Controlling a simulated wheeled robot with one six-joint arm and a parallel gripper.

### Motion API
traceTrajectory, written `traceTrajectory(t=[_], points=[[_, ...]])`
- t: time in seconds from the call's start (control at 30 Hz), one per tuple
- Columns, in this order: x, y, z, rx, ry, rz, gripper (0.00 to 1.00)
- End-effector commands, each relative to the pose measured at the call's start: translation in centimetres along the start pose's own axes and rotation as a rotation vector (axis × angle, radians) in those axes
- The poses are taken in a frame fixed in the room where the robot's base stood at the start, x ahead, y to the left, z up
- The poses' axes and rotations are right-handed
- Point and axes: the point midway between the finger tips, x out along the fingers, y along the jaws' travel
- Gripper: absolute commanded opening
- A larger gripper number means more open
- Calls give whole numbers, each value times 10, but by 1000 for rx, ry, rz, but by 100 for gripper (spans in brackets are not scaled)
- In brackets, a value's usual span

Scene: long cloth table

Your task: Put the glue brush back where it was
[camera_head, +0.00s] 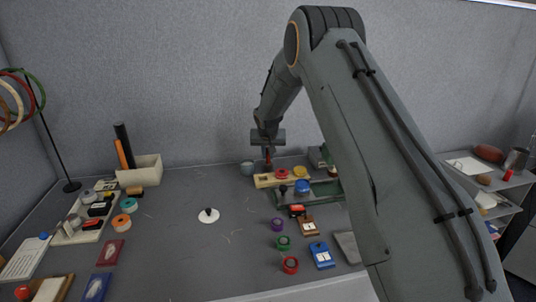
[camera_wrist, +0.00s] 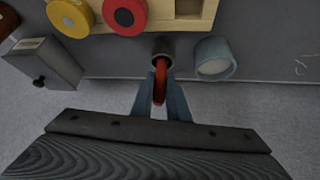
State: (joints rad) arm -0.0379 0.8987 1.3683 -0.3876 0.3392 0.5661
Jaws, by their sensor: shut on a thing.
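My gripper (camera_head: 268,157) is at the back of the table, pointing down, just behind a pale wooden block (camera_head: 264,181). In the wrist view my gripper (camera_wrist: 165,103) is shut on a slim red handle (camera_wrist: 160,82), which I take to be the glue brush. The handle's far end meets a small dark round thing (camera_wrist: 162,46); I cannot tell whether that is part of the brush or a pot around it. The brush tip is hidden. A grey-blue cup (camera_wrist: 212,58) stands beside it, apart from the fingers; it also shows in the head view (camera_head: 247,168).
The wooden block carries a red disc (camera_head: 281,173) and a yellow disc (camera_head: 300,172) and has an empty square recess (camera_wrist: 188,8). A grey box (camera_wrist: 45,62) stands near it. A white disc with a dark knob (camera_head: 208,216) lies mid-table, with clear table around it.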

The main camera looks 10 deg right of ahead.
Motion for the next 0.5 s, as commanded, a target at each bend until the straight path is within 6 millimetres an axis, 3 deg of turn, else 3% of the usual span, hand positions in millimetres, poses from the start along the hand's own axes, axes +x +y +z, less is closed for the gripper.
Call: traceTrajectory(t=[0.03, 0.13, 0.5], points=[[2, 0, 1, 0, 0, 0, 16], [1, 0, 1, 0, 0, 0, 33], [1, 0, 1, 0, 0, 0, 33]])
